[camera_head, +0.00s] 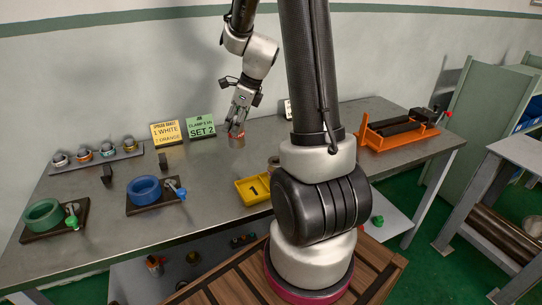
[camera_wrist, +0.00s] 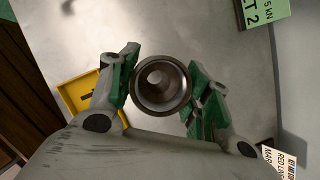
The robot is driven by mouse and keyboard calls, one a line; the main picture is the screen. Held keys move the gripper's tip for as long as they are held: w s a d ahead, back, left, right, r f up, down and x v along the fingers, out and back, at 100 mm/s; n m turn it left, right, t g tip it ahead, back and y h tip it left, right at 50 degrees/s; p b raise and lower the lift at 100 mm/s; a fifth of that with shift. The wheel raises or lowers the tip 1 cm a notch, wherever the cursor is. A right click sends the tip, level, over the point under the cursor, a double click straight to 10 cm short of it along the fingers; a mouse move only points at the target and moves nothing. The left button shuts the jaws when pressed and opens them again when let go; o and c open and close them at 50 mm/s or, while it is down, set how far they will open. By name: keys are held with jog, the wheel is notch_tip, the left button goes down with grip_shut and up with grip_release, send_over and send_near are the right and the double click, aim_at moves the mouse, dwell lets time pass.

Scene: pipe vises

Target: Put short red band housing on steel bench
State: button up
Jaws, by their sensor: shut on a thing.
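My gripper (camera_head: 237,126) hangs over the back middle of the steel bench (camera_head: 215,172), fingers pointing down. It is shut on a short metal cylinder with a reddish band, the short red band housing (camera_head: 237,140). In the wrist view the housing (camera_wrist: 162,88) shows end-on as a round, hollow metal body, upright between the green finger pads. I cannot tell whether its underside touches the bench top or is just above it.
A yellow tray (camera_head: 253,189) marked 1 lies in front. Blue (camera_head: 145,189) and green (camera_head: 43,215) ring vises stand left. Yellow (camera_head: 166,133) and green (camera_head: 200,127) signs stand behind. An orange cradle (camera_head: 400,134) is right. Bare bench lies left of the tray.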

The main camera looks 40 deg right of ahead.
aim_at(237, 144)
notch_tip(237, 144, down, 8)
jog(key=shift+a+f, duration=0.1)
jog(key=shift+f, duration=0.1)
dwell(0.3)
jog(key=o, duration=1.3)
jog(key=shift+o, duration=0.2)
jog(key=v, duration=1.2)
jog(key=s+a+r+n+h, duration=0.1)
jog(key=s+a+r+n, duration=0.7)
jog(key=n, duration=0.5)
jog(key=s+r+n+h, duration=0.2)
jog(key=s+r+n, duration=0.2)
jog(key=s+n, duration=0.8)
jog(key=n, duration=0.3)
jog(key=shift+s+a+r+t, duration=0.2)
jog(key=shift+s+r+t, duration=0.05)
jog(key=shift+s+t, duration=0.05)
